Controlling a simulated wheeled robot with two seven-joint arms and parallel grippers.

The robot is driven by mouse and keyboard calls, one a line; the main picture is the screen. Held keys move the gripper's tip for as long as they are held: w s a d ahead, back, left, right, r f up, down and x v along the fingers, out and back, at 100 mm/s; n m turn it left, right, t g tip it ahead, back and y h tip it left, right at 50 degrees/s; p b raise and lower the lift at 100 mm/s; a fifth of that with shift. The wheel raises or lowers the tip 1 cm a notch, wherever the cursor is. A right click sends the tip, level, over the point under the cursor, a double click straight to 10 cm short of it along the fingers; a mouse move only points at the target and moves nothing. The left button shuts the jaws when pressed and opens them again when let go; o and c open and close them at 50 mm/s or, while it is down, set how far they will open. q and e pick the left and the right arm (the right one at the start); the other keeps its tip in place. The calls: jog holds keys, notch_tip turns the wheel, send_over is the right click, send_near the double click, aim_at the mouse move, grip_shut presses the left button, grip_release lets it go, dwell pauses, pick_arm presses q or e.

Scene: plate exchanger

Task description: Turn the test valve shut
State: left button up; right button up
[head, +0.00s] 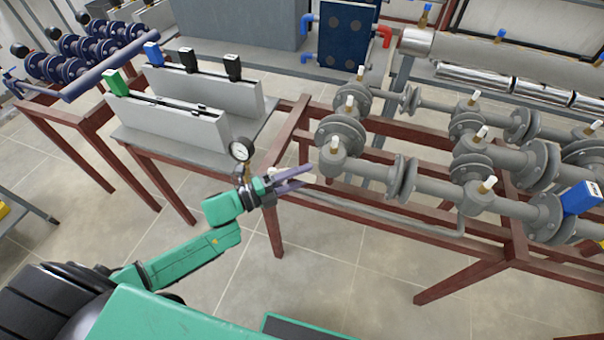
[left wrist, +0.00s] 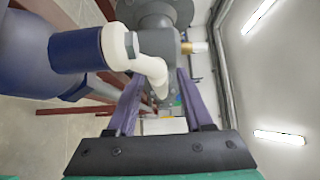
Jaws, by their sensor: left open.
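My left gripper (head: 308,175) is open, its two purple fingers spread at the near left end of the grey pipe assembly. In the left wrist view a white curved handle (left wrist: 152,68) with a white collar sits on a dark blue cylindrical body (left wrist: 75,50); I take this to be the test valve. The handle's end shows between or just beyond the open fingers (left wrist: 160,85); I cannot tell whether they touch it. In the head view the gripper mostly hides this valve. My right gripper is not in view.
A round pressure gauge (head: 240,150) stands close to my left gripper. Grey flanged pipes (head: 425,187) with several white-capped brass fittings lie on a red-brown frame (head: 290,128). A table with grey plates (head: 180,122) is at the left. Tiled floor is clear in front.

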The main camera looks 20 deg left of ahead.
pick_arm(q)
grip_shut()
dwell(1.5)
